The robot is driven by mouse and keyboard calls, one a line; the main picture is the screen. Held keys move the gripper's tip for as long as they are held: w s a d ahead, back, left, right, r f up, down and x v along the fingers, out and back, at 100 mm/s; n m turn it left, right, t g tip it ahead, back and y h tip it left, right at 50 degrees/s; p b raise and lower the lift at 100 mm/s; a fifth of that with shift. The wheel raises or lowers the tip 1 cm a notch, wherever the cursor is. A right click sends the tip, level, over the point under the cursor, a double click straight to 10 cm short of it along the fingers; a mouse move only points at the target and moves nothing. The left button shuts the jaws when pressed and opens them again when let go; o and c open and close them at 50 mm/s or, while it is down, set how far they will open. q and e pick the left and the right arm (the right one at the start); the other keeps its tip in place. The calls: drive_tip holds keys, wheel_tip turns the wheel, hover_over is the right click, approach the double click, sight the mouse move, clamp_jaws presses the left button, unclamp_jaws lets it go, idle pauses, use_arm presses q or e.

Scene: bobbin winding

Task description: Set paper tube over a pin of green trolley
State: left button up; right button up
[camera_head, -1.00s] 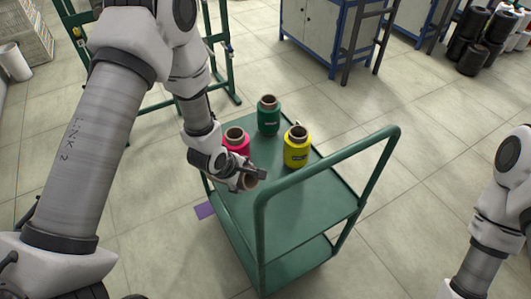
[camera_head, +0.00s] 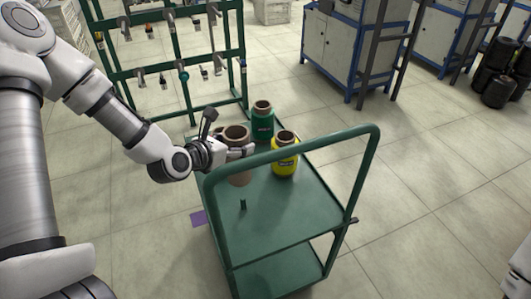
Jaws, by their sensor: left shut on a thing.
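How high the tube is above the deck is hard to tell. My right gripper is out of view; only a sliver of my right arm shows at the right edge.
A green spool (camera_head: 263,122) and a yellow spool (camera_head: 285,158) stand on the trolley close behind the tube. The trolley's raised handle (camera_head: 300,150) crosses in front. A green rack (camera_head: 185,62) stands behind, blue-grey cabinets (camera_head: 335,45) further right.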

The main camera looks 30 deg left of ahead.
use_arm(q)
wheel_tip(320, 180, down, 13)
drive_tip(key=b, duration=1.1)
drive_tip(key=shift+r, duration=0.15)
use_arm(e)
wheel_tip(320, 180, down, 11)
use_arm(q)
drive_tip(key=shift+f+b, duration=1.25)
drive_tip(key=shift+b, duration=0.15)
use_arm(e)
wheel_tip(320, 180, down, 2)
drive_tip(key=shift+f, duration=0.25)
use_arm(q)
drive_tip(key=shift+r, duration=0.1)
